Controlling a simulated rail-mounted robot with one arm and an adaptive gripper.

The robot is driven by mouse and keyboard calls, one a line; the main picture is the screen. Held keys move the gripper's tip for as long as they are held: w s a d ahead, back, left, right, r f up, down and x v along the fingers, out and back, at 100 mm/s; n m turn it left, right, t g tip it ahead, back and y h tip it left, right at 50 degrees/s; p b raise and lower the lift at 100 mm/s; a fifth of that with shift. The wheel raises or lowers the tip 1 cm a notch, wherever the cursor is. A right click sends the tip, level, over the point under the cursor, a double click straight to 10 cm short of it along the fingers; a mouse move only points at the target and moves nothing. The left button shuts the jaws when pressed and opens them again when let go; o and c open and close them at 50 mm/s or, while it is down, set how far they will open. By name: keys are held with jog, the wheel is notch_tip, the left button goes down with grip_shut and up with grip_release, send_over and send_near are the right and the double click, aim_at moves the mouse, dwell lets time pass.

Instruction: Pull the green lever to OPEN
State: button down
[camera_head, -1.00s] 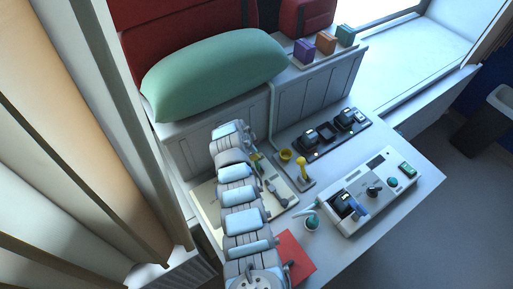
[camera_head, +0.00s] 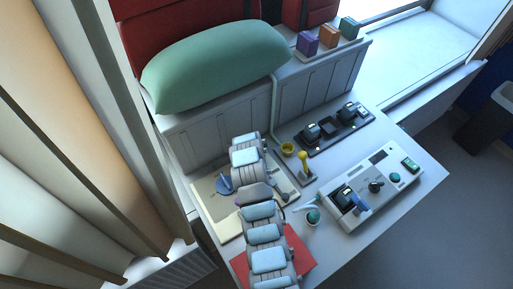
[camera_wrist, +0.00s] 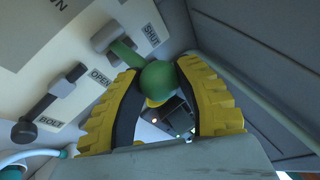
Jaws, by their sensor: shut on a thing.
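In the wrist view, the green lever (camera_wrist: 124,53) runs from a grey mount to a round green knob (camera_wrist: 157,82). The knob sits between the two yellow-padded fingers of my gripper (camera_wrist: 160,88), which is shut on it. The lever lies between the SHUT label (camera_wrist: 151,35) and the OPEN label (camera_wrist: 101,77) on the pale panel (camera_wrist: 45,90). In the head view, the cream panel (camera_head: 207,222) lies partly under my arm; the green lever and my gripper's fingers are hidden there.
A black bolt handle (camera_wrist: 38,108) is beside the BOLT label. A blue handle (camera_head: 225,184) stands on the panel. Right of my arm are a yellow lever (camera_head: 304,160), a green-topped cup (camera_head: 313,215) and a control box (camera_head: 372,188). A red sheet (camera_head: 300,251) lies in front.

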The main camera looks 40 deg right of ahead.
jog(key=s+f+m+t+b, duration=0.1)
jog(key=s+t+b, duration=0.4)
jog(key=s+b, duration=0.1)
jog(key=shift+a+f+t+h+b, duration=0.2)
jog(key=shift+t+h+b, duration=0.1)
jog(key=shift+h+b, duration=0.15)
jog(key=shift+s, duration=0.1)
jog(key=shift+r, duration=0.15)
dwell(0.6)
jog(key=c, duration=0.6)
grip_release()
jog(key=shift+s, duration=0.15)
jog(key=shift+c, duration=0.2)
